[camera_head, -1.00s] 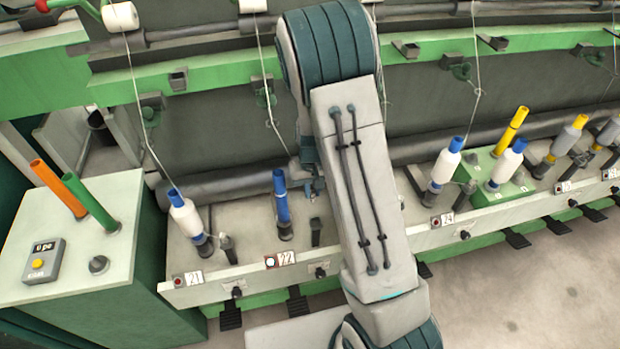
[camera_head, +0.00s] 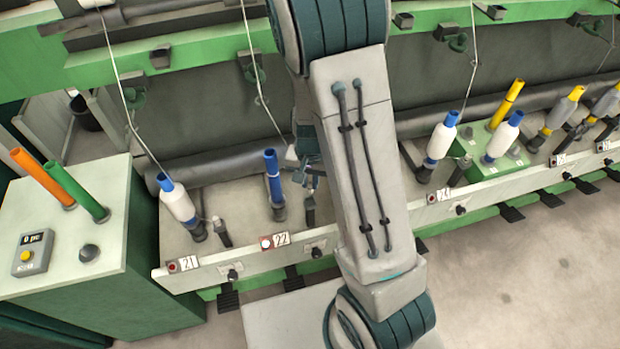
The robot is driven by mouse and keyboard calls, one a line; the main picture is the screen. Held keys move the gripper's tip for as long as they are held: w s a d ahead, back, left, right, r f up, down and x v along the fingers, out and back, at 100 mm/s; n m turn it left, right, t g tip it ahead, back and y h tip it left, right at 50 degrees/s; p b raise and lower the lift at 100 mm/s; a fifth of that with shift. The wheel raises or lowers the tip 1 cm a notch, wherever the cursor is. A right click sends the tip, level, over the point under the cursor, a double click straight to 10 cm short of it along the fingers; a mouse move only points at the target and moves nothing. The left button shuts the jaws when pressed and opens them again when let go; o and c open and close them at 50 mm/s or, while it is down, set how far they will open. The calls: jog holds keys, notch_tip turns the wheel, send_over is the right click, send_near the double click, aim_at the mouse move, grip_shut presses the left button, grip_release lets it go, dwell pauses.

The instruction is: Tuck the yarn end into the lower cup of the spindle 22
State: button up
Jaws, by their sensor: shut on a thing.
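Spindle 22 carries a bare blue tube (camera_head: 273,178) and stands upright behind its number plate (camera_head: 282,239). Its dark lower cup (camera_head: 280,212) shows at the foot of the tube. A thin white yarn (camera_head: 259,97) hangs from above and slants down to the right, toward my gripper. My gripper (camera_head: 311,182) is small and partly hidden by my arm, just right of the blue tube and above a short dark post (camera_head: 310,212). It is shut on the yarn end, which is too fine to make out between the fingers.
Spindle 21 at left holds a white bobbin (camera_head: 179,207) with its own yarn. More bobbins (camera_head: 440,140) and a green box (camera_head: 495,155) stand to the right. A cabinet at left bears orange (camera_head: 42,176) and green (camera_head: 78,192) tubes. My arm hides the middle of the rail.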

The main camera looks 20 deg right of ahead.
aim_at(310, 193)
jog(key=shift+f+b, duration=2.05)
jog(key=shift+f, duration=0.6)
jog(key=o, duration=0.8)
jog(key=shift+c, duration=0.2)
jog(key=shift+r, duration=0.15)
notch_tip(310, 193, up, 14)
jog(key=shift+f+p, duration=0.2)
jog(key=shift+p, duration=0.4)
